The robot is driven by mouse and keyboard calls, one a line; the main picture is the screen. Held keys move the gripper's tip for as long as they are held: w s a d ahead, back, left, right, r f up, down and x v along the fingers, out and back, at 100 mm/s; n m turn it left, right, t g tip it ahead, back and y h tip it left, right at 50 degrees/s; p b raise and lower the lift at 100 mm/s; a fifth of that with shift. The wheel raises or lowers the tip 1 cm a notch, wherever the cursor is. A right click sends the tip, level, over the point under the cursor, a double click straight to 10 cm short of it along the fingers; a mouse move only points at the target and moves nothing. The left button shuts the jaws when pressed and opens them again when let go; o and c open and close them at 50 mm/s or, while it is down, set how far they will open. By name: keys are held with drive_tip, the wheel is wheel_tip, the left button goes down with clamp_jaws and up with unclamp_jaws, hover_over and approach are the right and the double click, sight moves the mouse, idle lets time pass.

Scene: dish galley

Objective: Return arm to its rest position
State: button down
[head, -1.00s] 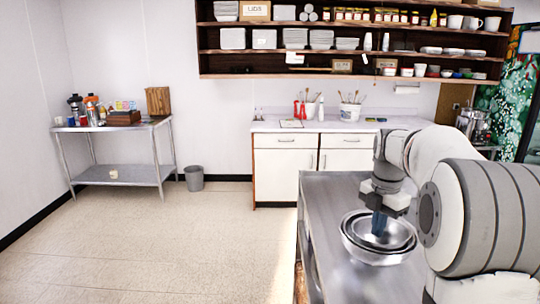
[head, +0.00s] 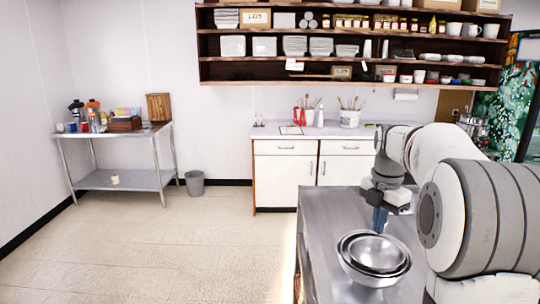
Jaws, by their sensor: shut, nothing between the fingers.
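My white and grey arm reaches in from the right in the head view. My gripper (head: 379,222) points down with its blue fingers shut and nothing between them. It is just behind and above the nested steel bowls (head: 376,252). The bowls sit one inside the other on the steel counter (head: 325,225). I cannot tell exactly how much height separates the fingertips from the bowl rim.
White cabinets (head: 285,178) stand behind the counter, below a wall shelf (head: 345,58) of dishes and jars. A steel side table (head: 118,180) is at the left, with a grey bin (head: 195,183) beside it. The floor (head: 150,245) between is clear.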

drive_tip(key=s+a+f+m+t, duration=0.1)
drive_tip(key=s+a+f+m, duration=0.1)
drive_tip(key=s+m, duration=0.5)
drive_tip(key=s+a+f+m+t+b, duration=0.1)
drive_tip(key=s+a+f+m, duration=0.2)
drive_tip(key=s+a+m, duration=0.2)
drive_tip(key=s+a+f+m+t+b, duration=0.1)
drive_tip(key=s+a+f+m, duration=0.2)
drive_tip(key=s+m, duration=0.8)
drive_tip(key=shift+s+a, duration=0.7)
drive_tip(key=shift+s, duration=0.1)
drive_tip(key=shift+s+f+m, duration=0.25)
drive_tip(key=shift+s+m, duration=0.1)
drive_tip(key=shift+m, duration=0.15)
